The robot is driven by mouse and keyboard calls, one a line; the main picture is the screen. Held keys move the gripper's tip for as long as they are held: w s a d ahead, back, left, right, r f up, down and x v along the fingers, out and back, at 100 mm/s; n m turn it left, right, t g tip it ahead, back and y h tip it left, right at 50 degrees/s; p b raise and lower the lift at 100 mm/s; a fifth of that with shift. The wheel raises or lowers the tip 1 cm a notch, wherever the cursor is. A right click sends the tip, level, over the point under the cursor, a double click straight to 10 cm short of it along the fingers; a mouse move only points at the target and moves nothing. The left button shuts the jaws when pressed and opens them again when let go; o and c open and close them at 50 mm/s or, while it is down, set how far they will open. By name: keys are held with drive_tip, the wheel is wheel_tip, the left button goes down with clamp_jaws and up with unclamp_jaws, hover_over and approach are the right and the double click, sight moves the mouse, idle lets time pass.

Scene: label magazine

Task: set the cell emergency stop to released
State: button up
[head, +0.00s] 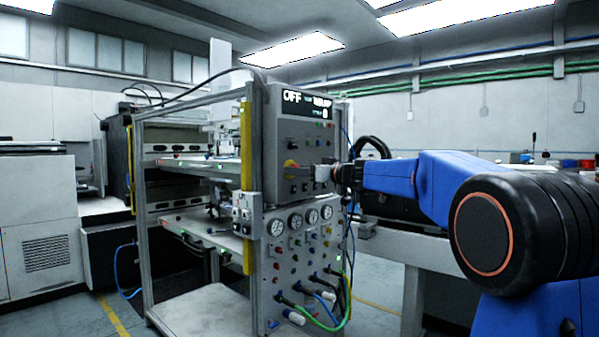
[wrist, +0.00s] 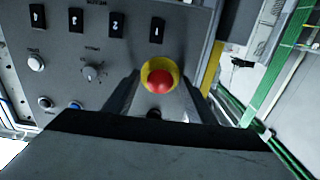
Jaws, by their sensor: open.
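The emergency stop is a red mushroom button on a yellow collar (wrist: 161,76) on a grey control panel. In the wrist view the red button sits between my two dark fingers, near the tips. My gripper is open. I cannot tell whether the fingers touch the button. Whether the button is pressed in or out is not clear.
A display (head: 306,104) above the button reads OFF. The panel also carries a rotary knob (wrist: 90,72), a white button (wrist: 36,63) and several black switches. Gauges (head: 295,221) and hoses (head: 330,312) sit below. A yellow post (head: 246,190) stands left of the panel.

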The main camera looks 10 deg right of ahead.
clamp_jaws()
drive_tip(key=shift+v, duration=0.85)
unclamp_jaws()
drive_tip(key=shift+s, duration=0.1)
drive_tip(key=v, duration=1.7)
drive_tip(key=shift+d, duration=0.15)
